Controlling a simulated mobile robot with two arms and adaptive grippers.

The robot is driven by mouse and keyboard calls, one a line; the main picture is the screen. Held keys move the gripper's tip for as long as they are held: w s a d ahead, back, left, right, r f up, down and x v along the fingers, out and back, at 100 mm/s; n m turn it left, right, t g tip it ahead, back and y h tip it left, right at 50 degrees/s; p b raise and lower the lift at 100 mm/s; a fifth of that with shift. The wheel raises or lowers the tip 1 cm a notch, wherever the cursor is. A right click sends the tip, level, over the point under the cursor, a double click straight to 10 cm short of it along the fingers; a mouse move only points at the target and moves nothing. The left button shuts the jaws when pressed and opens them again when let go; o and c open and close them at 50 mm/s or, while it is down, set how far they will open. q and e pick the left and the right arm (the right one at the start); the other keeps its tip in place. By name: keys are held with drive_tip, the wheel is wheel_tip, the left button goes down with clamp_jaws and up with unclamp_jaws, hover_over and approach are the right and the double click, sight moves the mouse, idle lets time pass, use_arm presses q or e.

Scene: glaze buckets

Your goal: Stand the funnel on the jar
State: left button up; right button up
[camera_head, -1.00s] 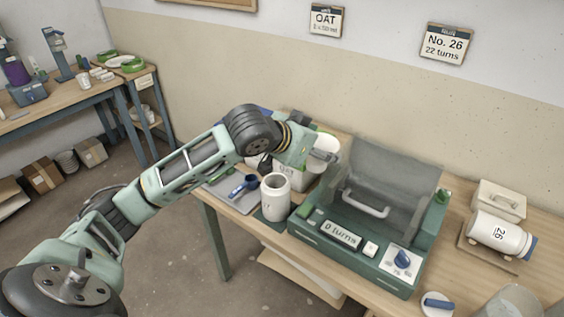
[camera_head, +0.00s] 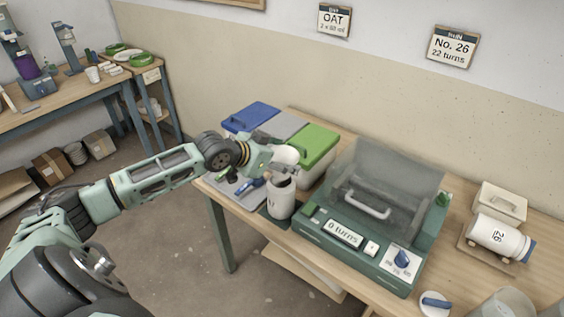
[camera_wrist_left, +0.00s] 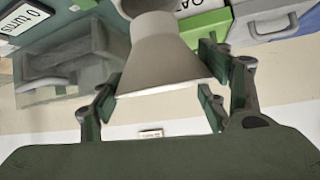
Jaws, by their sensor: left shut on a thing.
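The white jar (camera_head: 281,201) stands upright and open at the left end of the table, beside the green machine. My left gripper (camera_head: 280,165) is shut on the pale funnel (camera_head: 287,154). It holds the funnel just above the jar's mouth, wide end up. In the left wrist view the funnel (camera_wrist_left: 162,55) sits between the two fingers of the gripper (camera_wrist_left: 165,88). The gripper partly hides the funnel and the jar's rim in the head view, so I cannot tell whether the spout touches the jar. My right gripper is not in view.
The green machine (camera_head: 345,238) with a clear hood stands right of the jar. Bins with blue (camera_head: 250,116), grey and green (camera_head: 316,142) lids stand behind. A blue scoop (camera_head: 250,186) lies on a grey tray at left. A jar marked 26 (camera_head: 497,238) lies far right.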

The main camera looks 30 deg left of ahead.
use_arm(q)
wheel_tip(320, 180, down, 2)
drive_tip(key=shift+f, duration=0.1)
drive_tip(key=shift+f, duration=0.15)
drive_tip(key=o, duration=1.4)
